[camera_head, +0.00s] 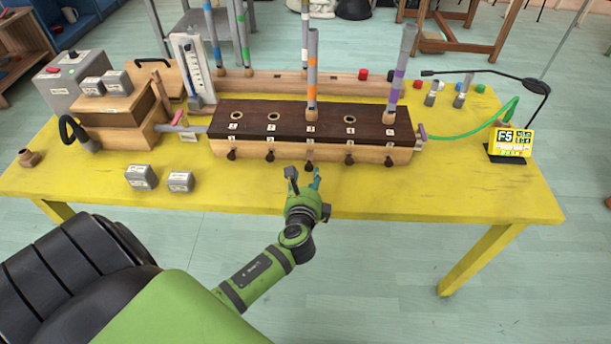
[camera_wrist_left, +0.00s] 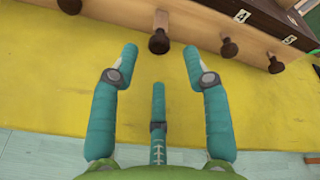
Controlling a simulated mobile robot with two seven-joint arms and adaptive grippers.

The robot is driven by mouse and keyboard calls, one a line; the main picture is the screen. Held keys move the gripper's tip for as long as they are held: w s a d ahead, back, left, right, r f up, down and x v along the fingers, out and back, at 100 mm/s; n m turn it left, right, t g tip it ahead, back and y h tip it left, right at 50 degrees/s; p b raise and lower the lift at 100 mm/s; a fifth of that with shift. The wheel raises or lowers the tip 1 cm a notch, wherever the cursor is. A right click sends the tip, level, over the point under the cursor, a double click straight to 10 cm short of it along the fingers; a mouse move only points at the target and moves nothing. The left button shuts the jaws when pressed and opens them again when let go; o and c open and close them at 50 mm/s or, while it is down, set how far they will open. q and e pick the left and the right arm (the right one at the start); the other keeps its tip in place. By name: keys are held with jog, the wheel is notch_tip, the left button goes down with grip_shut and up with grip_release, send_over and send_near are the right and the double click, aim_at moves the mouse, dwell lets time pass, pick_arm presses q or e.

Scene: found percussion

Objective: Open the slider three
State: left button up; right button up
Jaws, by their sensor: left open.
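The wooden wind chest (camera_head: 310,122) has a dark top with numbered holes and a row of dark knobs along its pale front. The knob of slider three (camera_head: 308,167) is the middle one and sits farther out than its neighbours. In the left wrist view this knob (camera_wrist_left: 159,42) has a pale wooden strip showing behind it. My left gripper (camera_head: 303,178) is open in front of it. In the wrist view its teal fingers (camera_wrist_left: 159,62) are spread, with the knob just beyond the fingertips and nothing between them. My right gripper is not in view.
Neighbouring knobs (camera_head: 270,156) (camera_head: 349,160) flank the middle one. Two grey weights (camera_head: 141,178) lie on the yellow table (camera_head: 420,200) at left. A bellows box (camera_head: 110,110) stands behind them. Pipes (camera_head: 312,75) rise from the chest. The table front is clear.

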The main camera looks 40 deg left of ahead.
pick_arm(q)
jog(key=v, duration=0.6)
dwell(0.3)
